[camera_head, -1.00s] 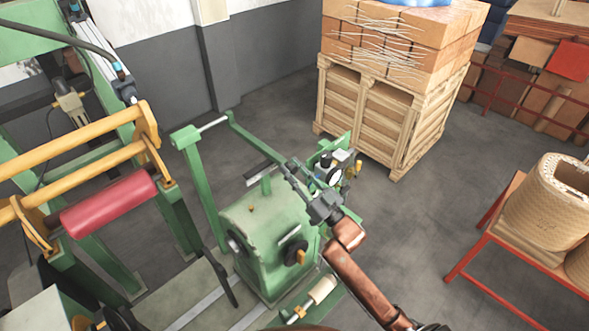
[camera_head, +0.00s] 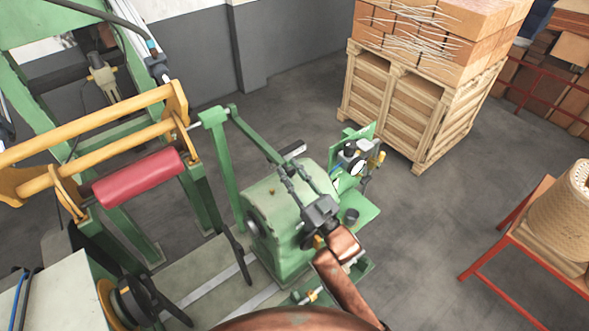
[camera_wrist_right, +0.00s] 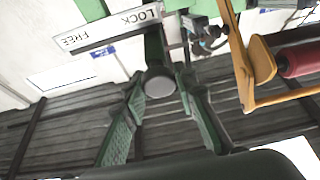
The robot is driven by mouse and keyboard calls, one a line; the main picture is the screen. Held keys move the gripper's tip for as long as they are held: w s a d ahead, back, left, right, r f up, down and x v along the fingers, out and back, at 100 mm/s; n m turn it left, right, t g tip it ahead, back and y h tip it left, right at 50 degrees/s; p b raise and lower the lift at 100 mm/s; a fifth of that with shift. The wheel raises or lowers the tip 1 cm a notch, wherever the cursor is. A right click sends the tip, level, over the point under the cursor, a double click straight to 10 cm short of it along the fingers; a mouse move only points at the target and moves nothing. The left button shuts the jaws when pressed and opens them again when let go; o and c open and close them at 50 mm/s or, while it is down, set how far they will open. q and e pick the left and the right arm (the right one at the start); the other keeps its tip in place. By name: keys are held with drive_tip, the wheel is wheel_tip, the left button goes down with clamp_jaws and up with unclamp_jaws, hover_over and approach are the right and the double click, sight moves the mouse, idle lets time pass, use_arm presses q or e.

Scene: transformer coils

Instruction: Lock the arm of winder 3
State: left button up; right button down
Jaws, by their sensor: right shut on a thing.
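The green winder (camera_head: 268,215) stands at the middle of the head view, with a boxy housing and a green arm (camera_head: 222,160) at its left. A white plate (camera_head: 293,150) sits at its back. In the right wrist view this plate (camera_wrist_right: 108,30) reads LOCK and FREE. A dark lever with a round grey knob (camera_wrist_right: 159,80) stands by the LOCK end. My right gripper (camera_head: 287,172) is above the housing; its fingers (camera_wrist_right: 163,108) are shut on the lever at its knob. The winder's number is not visible. My left gripper is not in view.
A valve and gauge unit (camera_head: 357,160) stands right of the housing. Yellow bars and a red roller (camera_head: 138,178) are at the left. A red-framed table (camera_head: 510,235) holds a coil at the right. Grey floor lies between.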

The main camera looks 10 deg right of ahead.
drive_tip(key=c, duration=2)
unclamp_jaws()
drive_tip(key=shift+a+f, duration=0.2)
drive_tip(key=o, duration=0.4)
drive_tip(key=shift+s+a+r, duration=0.1)
drive_tip(key=shift+s, duration=0.05)
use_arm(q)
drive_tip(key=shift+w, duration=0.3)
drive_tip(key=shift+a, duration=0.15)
use_arm(e)
drive_tip(key=shift+d, duration=0.2)
drive_tip(key=v, duration=1.1)
drive_tip(key=shift+s+d, duration=0.2)
drive_tip(key=shift+s, duration=0.2)
